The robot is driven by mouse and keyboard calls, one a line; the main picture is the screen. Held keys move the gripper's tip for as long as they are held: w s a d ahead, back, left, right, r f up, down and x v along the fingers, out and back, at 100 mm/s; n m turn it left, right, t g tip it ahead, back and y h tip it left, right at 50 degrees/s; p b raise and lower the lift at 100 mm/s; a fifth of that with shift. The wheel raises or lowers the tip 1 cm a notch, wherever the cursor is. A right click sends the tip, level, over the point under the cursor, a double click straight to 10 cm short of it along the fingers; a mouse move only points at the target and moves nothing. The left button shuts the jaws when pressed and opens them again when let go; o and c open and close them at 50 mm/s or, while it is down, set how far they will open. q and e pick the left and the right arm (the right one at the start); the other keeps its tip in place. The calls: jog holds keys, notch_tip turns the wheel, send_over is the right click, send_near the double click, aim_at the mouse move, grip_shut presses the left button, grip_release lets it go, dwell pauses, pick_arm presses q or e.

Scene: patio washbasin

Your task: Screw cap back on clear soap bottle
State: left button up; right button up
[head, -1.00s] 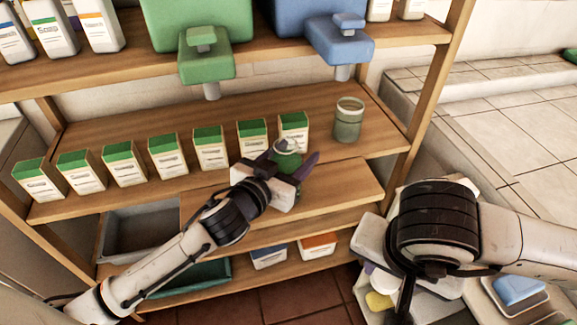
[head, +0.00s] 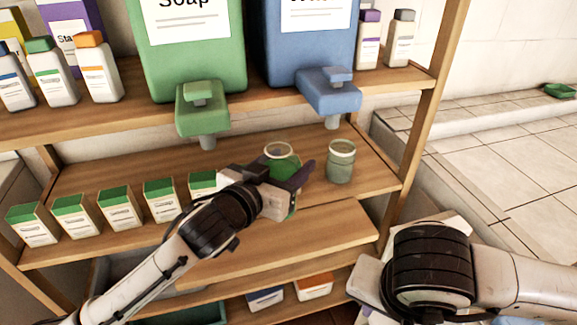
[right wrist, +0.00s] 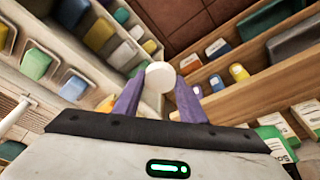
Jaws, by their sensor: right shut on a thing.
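A clear round bottle (head: 282,166) with green soap inside and an open top is in my left gripper (head: 290,182), in front of the middle shelf. It is roughly upright. My left gripper's dark purple fingers close around it. A white round cap (right wrist: 160,76) is pinched between the purple fingertips of my right gripper (right wrist: 160,88) in the right wrist view. In the head view my right arm hides those fingers and the cap. The cap and the bottle are well apart. A second clear open jar (head: 341,162) stands on the middle shelf, right of the bottle.
Green (head: 204,110) and blue (head: 331,92) dispensers overhang the middle shelf. Several green-topped soap boxes (head: 120,211) line its left part. Small bottles (head: 103,75) stand on the upper shelf. A wooden post (head: 428,110) borders the right side. The right wrist view shows bins of coloured items (right wrist: 70,60).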

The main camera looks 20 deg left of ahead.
pick_arm(q)
jog(key=shift+r, duration=0.1)
